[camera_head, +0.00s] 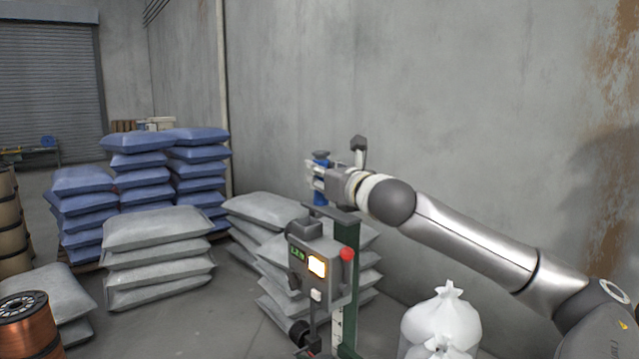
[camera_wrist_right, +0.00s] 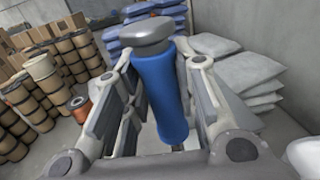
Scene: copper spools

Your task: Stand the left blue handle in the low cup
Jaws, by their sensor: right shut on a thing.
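A blue handle (camera_head: 320,198) with a dark grey cap is in my right gripper (camera_head: 316,178). In the wrist view the blue handle (camera_wrist_right: 161,95) stands between the two fingers of the right gripper (camera_wrist_right: 160,85), its grey cap above them. The gripper is shut on it. In the head view the handle looks upright, beside the top of a green post (camera_head: 346,240). Whether its lower end touches anything is hidden. I cannot make out the low cup or a second blue handle. My left gripper is not in view.
A grey control box (camera_head: 318,262) with a lit screen and red button stands below the gripper. Stacked grey sacks (camera_head: 155,245) and blue sacks (camera_head: 85,205) are behind, left. White bags (camera_head: 440,325) stand at front right. A copper spool (camera_head: 28,325) is at lower left.

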